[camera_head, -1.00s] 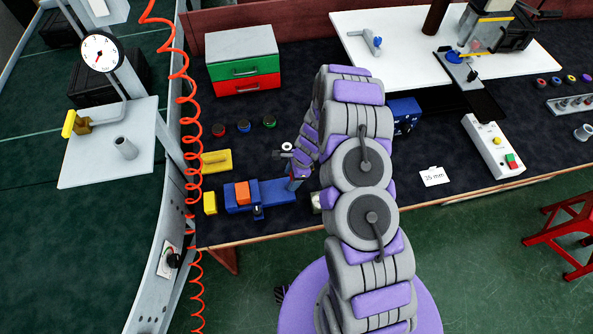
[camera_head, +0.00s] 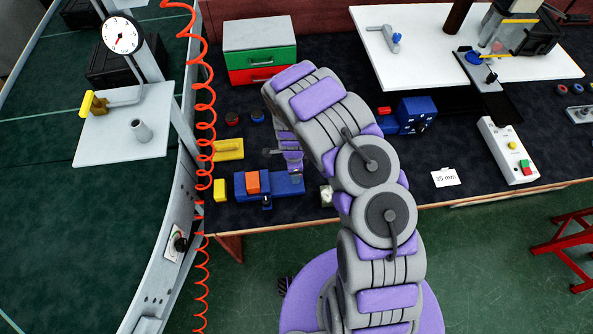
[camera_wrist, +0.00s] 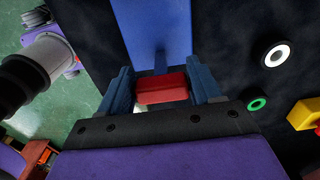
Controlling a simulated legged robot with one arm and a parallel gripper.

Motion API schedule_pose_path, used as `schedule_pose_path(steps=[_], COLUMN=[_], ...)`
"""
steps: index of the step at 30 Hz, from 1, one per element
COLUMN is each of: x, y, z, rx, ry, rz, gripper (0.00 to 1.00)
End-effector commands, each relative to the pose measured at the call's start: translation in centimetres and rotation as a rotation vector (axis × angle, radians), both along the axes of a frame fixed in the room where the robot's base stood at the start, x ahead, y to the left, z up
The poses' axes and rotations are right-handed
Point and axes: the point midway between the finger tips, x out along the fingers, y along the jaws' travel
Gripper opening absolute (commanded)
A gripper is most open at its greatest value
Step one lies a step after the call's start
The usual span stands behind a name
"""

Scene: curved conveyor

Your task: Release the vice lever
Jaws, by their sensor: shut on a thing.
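My gripper (camera_head: 292,162) is over the right end of the vice, partly hidden under my arm. In the wrist view, my gripper (camera_wrist: 160,78) has its two dark blue fingers on either side of a red piece (camera_wrist: 163,88), and is shut on it. The red piece lies in line with the blue vice body (camera_wrist: 160,28) and appears to be its lever. Whether it touches the vice is unclear.
A yellow block (camera_head: 220,189) and a yellow tray (camera_head: 229,150) lie left of the vice. A green and red drawer box (camera_head: 260,60) stands behind. A coiled red hose (camera_head: 205,120) hangs at left. A blue box (camera_head: 414,114) is right of my arm.

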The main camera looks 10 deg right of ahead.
Motion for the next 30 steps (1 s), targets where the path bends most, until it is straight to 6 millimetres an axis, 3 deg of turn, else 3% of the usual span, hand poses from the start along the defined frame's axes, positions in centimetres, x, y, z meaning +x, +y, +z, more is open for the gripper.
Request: schedule_pose_path(steps=[23, 24, 30], x=[-0.09, -0.09, -0.18], y=[0.46, 0.46, 0.36], z=[-0.18, -0.17, -0.06], rx=[-0.039, -0.039, -0.039], ry=[0.001, 0.001, 0.000], rz=[0.001, 0.002, 0.000], gripper=[0.09, 0.68, 0.85])
